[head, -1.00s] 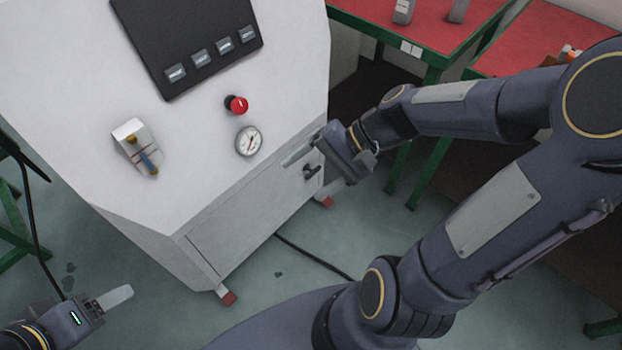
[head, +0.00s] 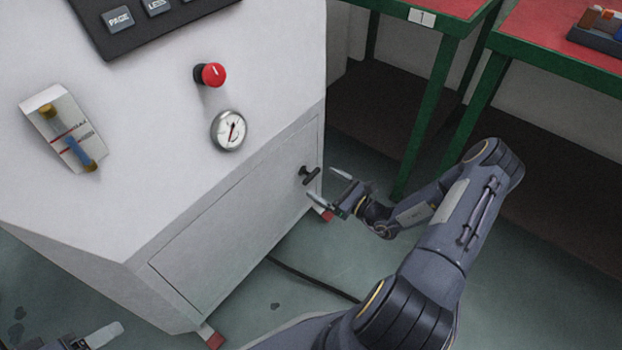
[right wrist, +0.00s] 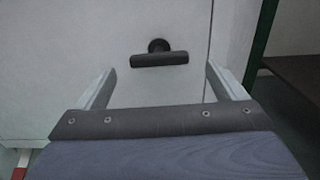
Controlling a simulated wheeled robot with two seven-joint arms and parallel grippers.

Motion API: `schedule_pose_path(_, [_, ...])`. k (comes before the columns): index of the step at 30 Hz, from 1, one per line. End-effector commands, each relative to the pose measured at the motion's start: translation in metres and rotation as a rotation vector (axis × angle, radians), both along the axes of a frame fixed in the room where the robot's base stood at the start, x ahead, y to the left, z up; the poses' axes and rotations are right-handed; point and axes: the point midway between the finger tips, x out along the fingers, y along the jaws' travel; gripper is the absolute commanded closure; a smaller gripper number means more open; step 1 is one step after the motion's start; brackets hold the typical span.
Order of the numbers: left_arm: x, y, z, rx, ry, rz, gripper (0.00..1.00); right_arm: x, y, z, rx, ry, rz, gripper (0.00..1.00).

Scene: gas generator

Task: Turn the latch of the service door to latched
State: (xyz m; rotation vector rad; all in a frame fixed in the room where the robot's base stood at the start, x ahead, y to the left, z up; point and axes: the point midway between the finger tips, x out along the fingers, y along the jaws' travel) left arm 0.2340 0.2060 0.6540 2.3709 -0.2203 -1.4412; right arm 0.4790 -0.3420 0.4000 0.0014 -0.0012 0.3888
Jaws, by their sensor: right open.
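The service door (head: 222,232) is a flat pale panel low on the front of the white generator cabinet, and it looks closed. Its latch (head: 310,175) is a small black T-handle near the door's right edge. In the right wrist view the latch (right wrist: 159,60) has its bar lying nearly level, ahead of the fingers. My right gripper (head: 325,186) is open and empty, just in front of the latch and apart from it. Its two fingers (right wrist: 160,88) stand to either side of the bar in the wrist view. My left gripper (head: 100,338) shows only partly at the bottom left.
A red knob (head: 212,74), a gauge (head: 229,131) and a sight tube (head: 72,140) sit on the cabinet above the door. Green-framed tables (head: 446,28) with red tops stand at the right. A dark cable (head: 310,279) lies on the floor.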

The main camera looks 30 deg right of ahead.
Motion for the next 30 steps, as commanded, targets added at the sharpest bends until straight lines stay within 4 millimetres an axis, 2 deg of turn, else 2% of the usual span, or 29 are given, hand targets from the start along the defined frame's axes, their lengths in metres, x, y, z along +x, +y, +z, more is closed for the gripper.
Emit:
schedule_pose_path(3, [0.000,0.000,-0.009,0.000,0.000,0.000,0.37,0.020,0.009,-0.002,0.000,-0.002,0.004,0.09])
schedule_pose_path(9, [0.000,0.000,-0.017,0.000,0.000,0.000,0.37,0.043,0.019,-0.002,-0.002,-0.001,0.004,0.09])
schedule_pose_path(13, [0.000,0.000,-0.018,0.000,0.000,0.000,0.37,0.050,0.022,-0.001,-0.001,0.001,0.004,0.09])
schedule_pose_path(21, [0.000,0.000,-0.018,0.000,0.000,0.000,0.37,0.051,0.022,0.000,-0.001,0.001,0.004,0.10])
schedule_pose_path(30, [0.000,0.000,-0.018,0.000,0.000,0.000,0.37,0.051,0.022,0.000,-0.001,0.001,0.004,0.50])
